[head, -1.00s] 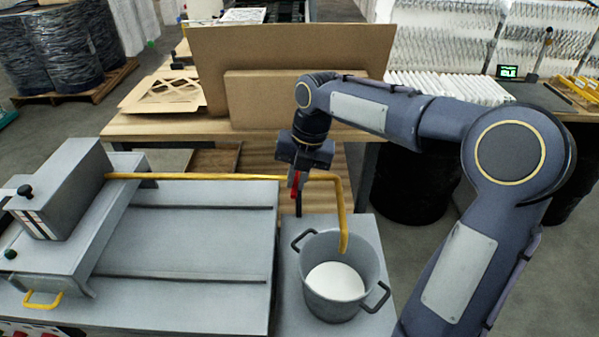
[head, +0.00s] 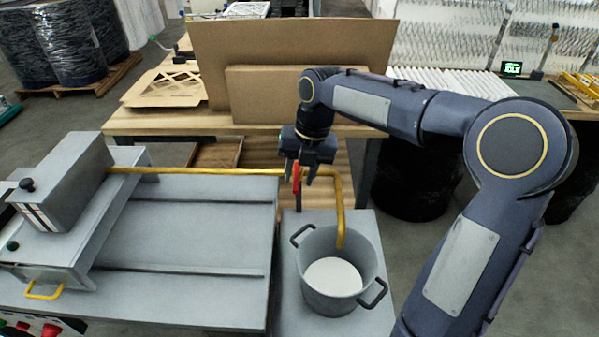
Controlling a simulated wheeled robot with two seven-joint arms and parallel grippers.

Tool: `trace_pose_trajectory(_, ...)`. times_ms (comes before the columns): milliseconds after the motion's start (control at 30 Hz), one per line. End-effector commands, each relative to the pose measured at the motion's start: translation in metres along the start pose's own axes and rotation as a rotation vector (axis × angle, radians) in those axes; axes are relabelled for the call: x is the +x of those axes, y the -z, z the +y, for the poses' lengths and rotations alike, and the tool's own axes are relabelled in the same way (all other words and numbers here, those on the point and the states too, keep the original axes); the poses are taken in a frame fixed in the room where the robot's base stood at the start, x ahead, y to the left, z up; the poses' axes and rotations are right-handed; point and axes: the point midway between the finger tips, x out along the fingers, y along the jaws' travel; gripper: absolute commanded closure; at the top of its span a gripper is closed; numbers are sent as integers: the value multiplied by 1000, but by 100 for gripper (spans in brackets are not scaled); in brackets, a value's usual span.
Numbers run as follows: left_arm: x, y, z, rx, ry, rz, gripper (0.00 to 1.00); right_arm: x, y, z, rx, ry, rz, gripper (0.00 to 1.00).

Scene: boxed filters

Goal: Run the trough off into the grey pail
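The grey pail (head: 352,303) stands upright on a grey stand, with two dark handles and a white surface (head: 333,276) inside. The outlet of a yellow pipe (head: 215,171) is over the pail; no stream is discernible. The pipe runs left to the grey machine (head: 185,225), where I cannot make out the trough's inside. A red lever (head: 296,178) stands about upright on the pipe. My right gripper (head: 300,178) points down at the lever, with its fingers apart on either side of it. Contact cannot be told. My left gripper is not in view.
A wooden table (head: 160,123) with cardboard sheets (head: 290,50) stands behind the pipe. A dark drum (head: 410,187) stands right of it. A small display (head: 512,68) sits at the back right. Red knobs (head: 50,330) show at the lower left. My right arm spans the right side.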

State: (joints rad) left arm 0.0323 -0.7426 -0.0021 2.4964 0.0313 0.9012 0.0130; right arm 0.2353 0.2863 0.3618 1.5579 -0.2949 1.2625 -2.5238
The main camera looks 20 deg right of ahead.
Motion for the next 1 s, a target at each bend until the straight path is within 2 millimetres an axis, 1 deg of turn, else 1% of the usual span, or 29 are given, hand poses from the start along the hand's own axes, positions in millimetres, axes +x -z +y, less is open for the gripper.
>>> trace_pose_trajectory(167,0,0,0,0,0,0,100,0,0,0,0,-1,0,66)
trace_pose_trajectory(267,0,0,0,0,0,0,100,-5,0,1,0,-2,-2,66)
trace_pose_trajectory(367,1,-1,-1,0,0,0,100,-18,-1,1,1,-2,-5,66)
trace_pose_trajectory(600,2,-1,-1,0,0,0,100,-59,-1,1,1,-3,-4,66)
trace_pose_trajectory(700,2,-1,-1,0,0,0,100,-71,0,1,0,-2,-3,66)
trace_pose_trajectory(833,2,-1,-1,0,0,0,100,-78,0,0,0,-1,-1,66)
trace_pose_trajectory(1000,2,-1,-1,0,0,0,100,-78,0,0,0,-1,0,66)
